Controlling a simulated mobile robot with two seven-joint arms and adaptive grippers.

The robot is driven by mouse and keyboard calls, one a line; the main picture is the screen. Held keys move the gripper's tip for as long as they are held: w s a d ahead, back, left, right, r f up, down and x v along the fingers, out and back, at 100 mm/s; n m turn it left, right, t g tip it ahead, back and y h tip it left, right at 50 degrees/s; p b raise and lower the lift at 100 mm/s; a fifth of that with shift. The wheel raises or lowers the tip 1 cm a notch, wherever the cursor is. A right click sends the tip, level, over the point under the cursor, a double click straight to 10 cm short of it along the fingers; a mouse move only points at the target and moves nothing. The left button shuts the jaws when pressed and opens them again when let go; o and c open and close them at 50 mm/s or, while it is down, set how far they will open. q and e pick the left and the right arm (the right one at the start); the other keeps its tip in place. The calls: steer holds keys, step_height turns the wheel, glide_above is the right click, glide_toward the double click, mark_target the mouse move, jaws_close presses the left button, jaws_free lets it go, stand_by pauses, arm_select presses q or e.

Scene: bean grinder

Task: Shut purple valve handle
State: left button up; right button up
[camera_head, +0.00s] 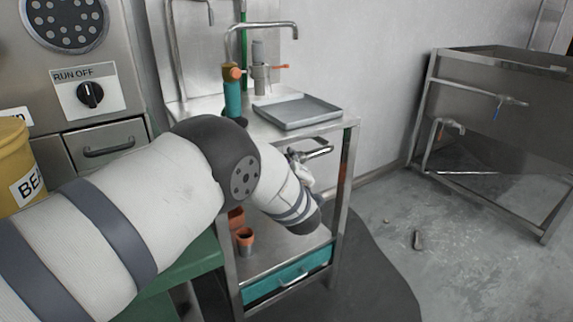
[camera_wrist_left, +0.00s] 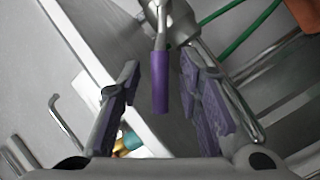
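The purple valve handle (camera_wrist_left: 160,82) shows in the left wrist view, pointing down the picture from a metal valve body at the top. My left gripper (camera_wrist_left: 165,85) is open, with one finger on each side of the handle and a gap to both. The purple handle cannot be made out there. My right gripper is in neither view.
A metal stand holds a grey tray (camera_head: 297,112) and a curved faucet (camera_head: 262,27). A teal drawer (camera_head: 288,277) is below. A control panel with a black knob (camera_head: 90,95) and a yellow bin (camera_head: 14,165) stand left.

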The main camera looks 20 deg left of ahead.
arm_select(q)
steer(key=v, duration=1.1)
steer(key=shift+s, duration=0.35)
steer(key=shift+d+r, duration=0.1)
